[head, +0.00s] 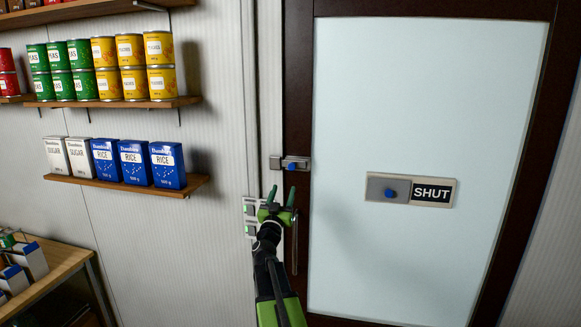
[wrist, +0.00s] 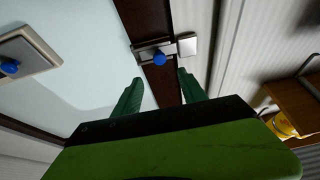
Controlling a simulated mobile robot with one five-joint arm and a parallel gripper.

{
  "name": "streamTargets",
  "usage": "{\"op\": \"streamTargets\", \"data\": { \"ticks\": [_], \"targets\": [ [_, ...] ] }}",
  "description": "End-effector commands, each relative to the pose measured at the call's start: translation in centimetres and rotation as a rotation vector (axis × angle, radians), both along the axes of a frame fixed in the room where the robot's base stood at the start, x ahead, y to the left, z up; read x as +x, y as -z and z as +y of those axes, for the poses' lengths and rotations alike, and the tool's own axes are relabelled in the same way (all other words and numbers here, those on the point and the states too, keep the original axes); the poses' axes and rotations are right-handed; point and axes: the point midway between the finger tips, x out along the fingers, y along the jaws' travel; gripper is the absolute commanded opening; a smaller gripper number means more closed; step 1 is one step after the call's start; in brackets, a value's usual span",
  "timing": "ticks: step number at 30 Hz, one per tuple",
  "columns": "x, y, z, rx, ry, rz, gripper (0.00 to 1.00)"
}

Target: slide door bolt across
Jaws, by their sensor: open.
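The door bolt (head: 296,162) is a small metal plate on the dark door edge with a blue knob (head: 292,167). A separate metal keeper (head: 275,162) sits just to its left on the frame. In the wrist view the bolt (wrist: 146,50), its blue knob (wrist: 159,59) and the keeper (wrist: 187,45) show beyond my fingers. I cannot tell whether the rod enters the keeper. My gripper (head: 281,194) is open and empty, below the bolt in the head view. In the wrist view the knob lies between and beyond the fingertips (wrist: 159,77), apparently untouched.
A SHUT sign (head: 432,193) with its own blue-knobbed slider (head: 388,190) is on the door's pale panel (head: 420,100). Pale switch plates (head: 250,208) are on the wall beside my gripper. Shelves (head: 130,187) with boxes and cans stand left. The space before the door is clear.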

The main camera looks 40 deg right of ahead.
Motion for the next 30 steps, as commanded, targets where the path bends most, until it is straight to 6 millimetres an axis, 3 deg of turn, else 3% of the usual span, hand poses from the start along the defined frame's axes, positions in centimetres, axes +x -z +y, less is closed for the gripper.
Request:
{"op": "streamTargets", "data": {
  "ticks": [1, 6, 13, 18, 26, 30],
  "targets": [
    [1.0, -1.1, -1.4, 0.0, 0.001, 0.0, 0.49],
    [3.2, -2.7, -4.7, 0.001, 0.0, 0.001, 0.49],
    [5.3, -4.3, -8.2, 0.0, -0.001, 0.0, 0.49],
    [5.9, -4.6, -9.2, 0.0, -0.002, 0.0, 0.49],
    [5.9, -4.6, -9.2, 0.0, -0.003, 0.0, 0.49],
    [5.9, -4.6, -9.2, 0.0, -0.003, 0.0, 0.34]
  ]
}}
